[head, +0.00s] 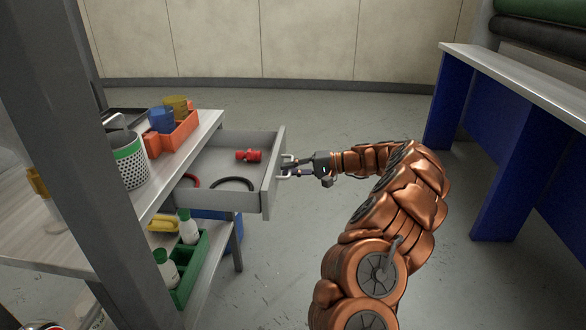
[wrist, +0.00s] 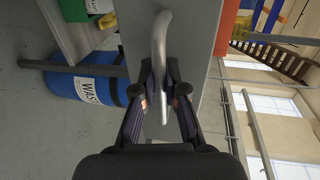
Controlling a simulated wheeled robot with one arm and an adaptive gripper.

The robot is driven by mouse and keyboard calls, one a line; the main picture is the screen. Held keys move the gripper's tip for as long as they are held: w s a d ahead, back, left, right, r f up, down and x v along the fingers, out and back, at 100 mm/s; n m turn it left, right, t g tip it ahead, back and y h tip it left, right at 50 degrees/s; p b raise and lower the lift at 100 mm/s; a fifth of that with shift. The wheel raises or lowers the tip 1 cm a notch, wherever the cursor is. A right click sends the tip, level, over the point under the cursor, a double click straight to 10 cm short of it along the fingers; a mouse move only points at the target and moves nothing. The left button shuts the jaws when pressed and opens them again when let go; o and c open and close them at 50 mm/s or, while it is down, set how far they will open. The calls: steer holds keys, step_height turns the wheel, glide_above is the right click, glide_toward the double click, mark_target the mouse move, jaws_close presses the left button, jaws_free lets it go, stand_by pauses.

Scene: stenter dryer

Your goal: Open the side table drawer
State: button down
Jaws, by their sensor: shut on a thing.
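The side table (head: 208,128) stands at the left in the head view. Its grey drawer (head: 268,190) is pulled out to the right, and its inside shows. A red part (head: 248,155) and a black ring (head: 232,183) lie in the drawer, with a red ring (head: 190,180) further in. My gripper (head: 297,170) is at the drawer front, shut on the metal handle (head: 286,160). In the wrist view my gripper (wrist: 162,92) has its two fingers on either side of the bar handle (wrist: 160,40), against the drawer front (wrist: 195,60).
An orange bin (head: 180,133) and a mesh cup (head: 130,160) stand on the table top. A green crate with bottles (head: 185,270) sits on the shelf below. A blue-legged bench (head: 510,170) stands at the right.

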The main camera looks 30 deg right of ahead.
steer(key=shift+s+d, duration=0.1)
steer(key=shift+s, duration=0.05)
steer(key=c, duration=1.2)
jaws_free()
steer(key=shift+d, duration=0.1)
steer(key=v, duration=1.2)
steer(key=shift+d, duration=0.1)
